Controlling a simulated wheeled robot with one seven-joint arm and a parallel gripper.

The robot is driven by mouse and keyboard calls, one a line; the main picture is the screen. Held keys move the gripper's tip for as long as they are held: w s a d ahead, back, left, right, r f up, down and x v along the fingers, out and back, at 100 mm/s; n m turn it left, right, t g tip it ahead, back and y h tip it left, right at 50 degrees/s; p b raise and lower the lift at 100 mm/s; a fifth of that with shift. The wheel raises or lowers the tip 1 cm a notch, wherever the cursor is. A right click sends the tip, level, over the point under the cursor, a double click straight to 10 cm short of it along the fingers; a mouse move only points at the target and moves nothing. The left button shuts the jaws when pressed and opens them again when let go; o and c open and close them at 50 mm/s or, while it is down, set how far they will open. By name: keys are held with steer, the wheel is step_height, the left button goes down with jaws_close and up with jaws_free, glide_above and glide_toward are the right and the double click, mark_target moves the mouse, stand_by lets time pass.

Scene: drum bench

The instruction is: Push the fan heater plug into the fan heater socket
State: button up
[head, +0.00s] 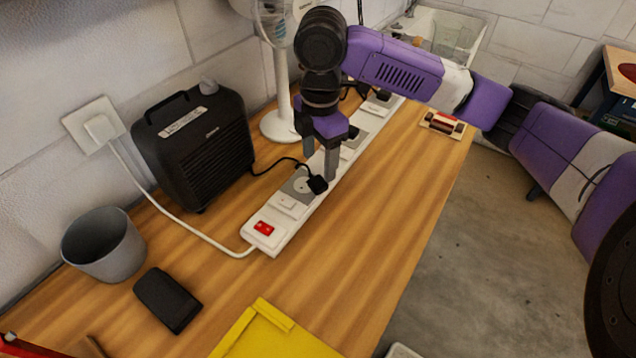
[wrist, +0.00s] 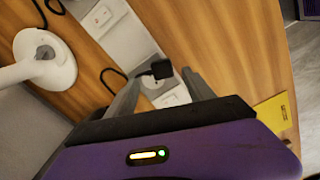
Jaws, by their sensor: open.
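The fan heater (head: 195,145) is a black box with a handle, at the left of the bench. Its black cable leads to the small black fan heater plug (head: 318,184), which is at the white power strip. My gripper (head: 319,167) points down over the strip, open. In the wrist view the plug (wrist: 161,69) shows between and beyond the fingertips (wrist: 161,78), nearer the right finger, partly covering the socket (wrist: 149,82). I cannot tell whether the plug touches the socket.
The power strip (head: 262,228) has a red switch at its near end and other black plugs farther back. A white pedestal fan (head: 280,125), grey cup (head: 103,244), black block (head: 167,299) and yellow tray (head: 270,335) stand around it.

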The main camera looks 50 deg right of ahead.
mark_target(318, 181)
steer(key=shift+s+a+f+p, duration=0.15)
steer(key=shift+f+p, duration=0.1)
steer(key=shift+f, duration=1.05)
steer(key=shift+w+a+f+p, duration=0.1)
steer(key=shift+f+p, duration=0.15)
steer(key=shift+f, duration=1.05)
steer(key=shift+c, duration=0.2)
jaws_close()
step_height(318, 181, up, 10)
steer(key=shift+b, duration=0.45)
